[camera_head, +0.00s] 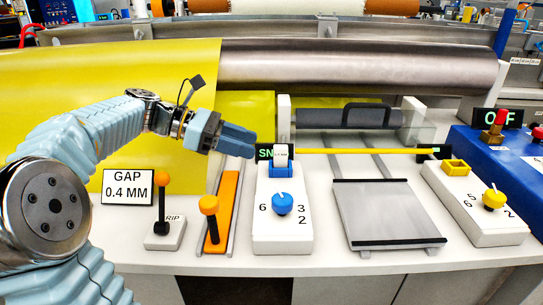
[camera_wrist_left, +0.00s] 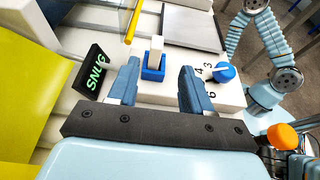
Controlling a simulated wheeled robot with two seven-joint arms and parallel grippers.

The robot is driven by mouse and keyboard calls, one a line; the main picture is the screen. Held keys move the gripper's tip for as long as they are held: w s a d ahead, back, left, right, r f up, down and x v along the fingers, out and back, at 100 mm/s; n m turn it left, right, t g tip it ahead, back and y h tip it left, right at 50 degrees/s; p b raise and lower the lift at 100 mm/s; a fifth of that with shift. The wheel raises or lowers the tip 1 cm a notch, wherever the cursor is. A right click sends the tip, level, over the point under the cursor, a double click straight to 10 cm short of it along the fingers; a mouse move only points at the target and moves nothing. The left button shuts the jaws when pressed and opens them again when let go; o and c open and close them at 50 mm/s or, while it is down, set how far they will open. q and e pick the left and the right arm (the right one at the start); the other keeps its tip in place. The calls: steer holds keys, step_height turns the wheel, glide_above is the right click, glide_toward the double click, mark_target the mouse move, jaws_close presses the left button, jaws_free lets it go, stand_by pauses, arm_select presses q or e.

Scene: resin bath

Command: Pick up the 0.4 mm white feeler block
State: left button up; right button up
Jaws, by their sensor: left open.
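The white feeler block (camera_head: 281,152) stands upright in a blue holder (camera_head: 281,170) on a white dial box. In the left wrist view the white block (camera_wrist_left: 156,46) rises from the blue holder (camera_wrist_left: 153,68), just beyond the fingertips. My left gripper (camera_head: 246,141) is open and empty, to the left of the block in the head view. In the left wrist view my left gripper (camera_wrist_left: 158,72) has its two blue fingers apart, with the block and holder showing between and past their tips. A sign reading "GAP 0.4 MM" (camera_head: 128,187) stands at the left. My right gripper does not show.
A "SNUG" display (camera_wrist_left: 91,73) is close beside the holder. A blue dial (camera_head: 282,204) is in front of it. An orange-knobbed lever (camera_head: 209,206) stands left. A yellow bar (camera_head: 370,151) extends right. A yellow holder (camera_head: 456,167) sits on another dial box.

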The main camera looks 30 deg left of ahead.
mark_target(280, 160)
arm_select(q)
steer(key=x, duration=0.5)
steer(key=shift+f, duration=0.1)
steer(key=b+x, duration=0.1)
steer(key=x, duration=0.4)
steer(key=shift+w, duration=0.25)
jaws_close()
